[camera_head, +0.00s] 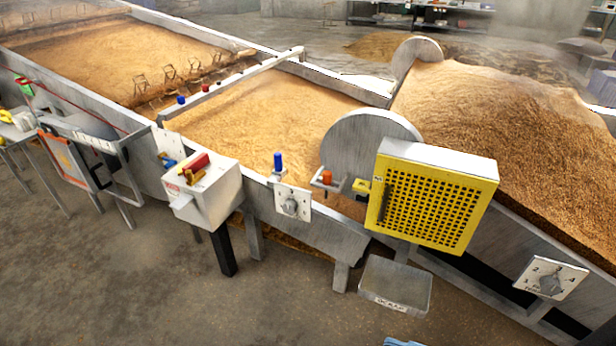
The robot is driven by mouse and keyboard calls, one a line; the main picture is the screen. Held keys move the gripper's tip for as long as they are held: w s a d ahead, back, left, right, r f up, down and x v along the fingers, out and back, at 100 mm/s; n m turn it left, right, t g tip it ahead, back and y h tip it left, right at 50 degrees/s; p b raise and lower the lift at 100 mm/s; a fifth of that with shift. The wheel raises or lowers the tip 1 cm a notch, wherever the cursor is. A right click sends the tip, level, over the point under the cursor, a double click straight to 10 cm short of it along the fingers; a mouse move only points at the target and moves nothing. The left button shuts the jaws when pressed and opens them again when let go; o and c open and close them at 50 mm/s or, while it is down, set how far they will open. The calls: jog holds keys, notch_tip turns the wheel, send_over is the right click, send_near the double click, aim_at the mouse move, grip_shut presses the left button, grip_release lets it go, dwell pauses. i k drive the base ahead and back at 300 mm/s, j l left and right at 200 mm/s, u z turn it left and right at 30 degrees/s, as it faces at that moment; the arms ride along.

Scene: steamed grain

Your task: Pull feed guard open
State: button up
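The feed guard is most likely the yellow perforated box (431,200) at the right of centre. It has a dark vertical handle (384,197) on its left side and a grey top. It looks shut against the machine's side, below a round grey disc (370,140). A small yellow block (361,187) sits at its left edge. My gripper is not in view. A small blue piece shows at the bottom edge, too cut off to identify.
Long metal troughs hold brown grain (260,125). A grey tray (395,287) juts out below the guard. The floor (150,290) at front left is clear.

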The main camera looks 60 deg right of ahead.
aim_at(438, 209)
jog(key=z, duration=1.6)
jog(key=k+j, duration=0.65)
jog(key=k+j+z, duration=0.05)
jog(key=k, duration=0.05)
